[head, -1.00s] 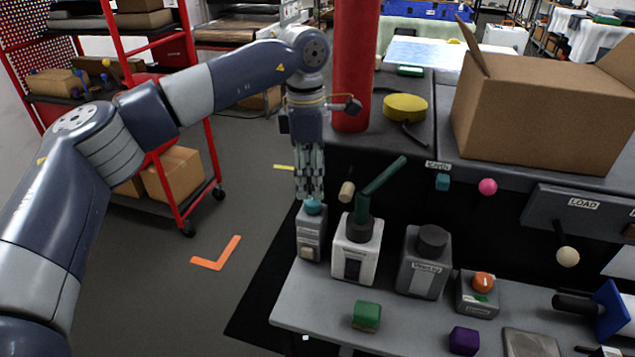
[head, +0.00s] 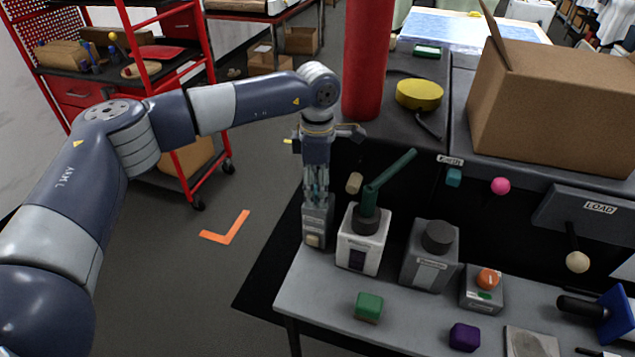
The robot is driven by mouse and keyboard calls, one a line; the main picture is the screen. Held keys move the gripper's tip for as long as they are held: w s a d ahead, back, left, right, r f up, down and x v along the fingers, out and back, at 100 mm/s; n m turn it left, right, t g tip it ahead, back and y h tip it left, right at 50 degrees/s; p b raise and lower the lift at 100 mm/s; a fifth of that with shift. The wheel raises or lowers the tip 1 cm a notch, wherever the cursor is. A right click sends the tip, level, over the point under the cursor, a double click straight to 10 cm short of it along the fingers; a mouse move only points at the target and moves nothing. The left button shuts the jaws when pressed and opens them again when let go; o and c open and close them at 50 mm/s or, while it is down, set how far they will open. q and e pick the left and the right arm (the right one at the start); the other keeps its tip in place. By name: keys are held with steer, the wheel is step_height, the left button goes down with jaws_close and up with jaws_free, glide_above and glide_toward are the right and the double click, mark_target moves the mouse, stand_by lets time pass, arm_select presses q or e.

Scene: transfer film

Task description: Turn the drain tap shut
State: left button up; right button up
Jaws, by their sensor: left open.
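My left gripper (head: 316,193) points straight down at the top of the leftmost grey box (head: 318,232) on the bench shelf. It is open, with its fingers at the spot of the box's teal top knob, which they now hide. I cannot tell if they touch it. Right of it stands a white box (head: 361,248) with a green lever (head: 389,173) tilted up to the right. No drain label is readable, so I cannot tell which control is the drain tap. My right gripper is not in view.
A grey box with a dark round knob (head: 437,237) and a box with an orange knob (head: 487,279) stand further right. A green block (head: 369,305) and a purple block (head: 464,337) lie in front. A red column (head: 367,65) rises behind my gripper.

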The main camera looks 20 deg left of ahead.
arm_select(q)
steer(key=shift+f, duration=0.2)
steer(key=c, duration=0.9)
steer(key=shift+c, duration=0.7)
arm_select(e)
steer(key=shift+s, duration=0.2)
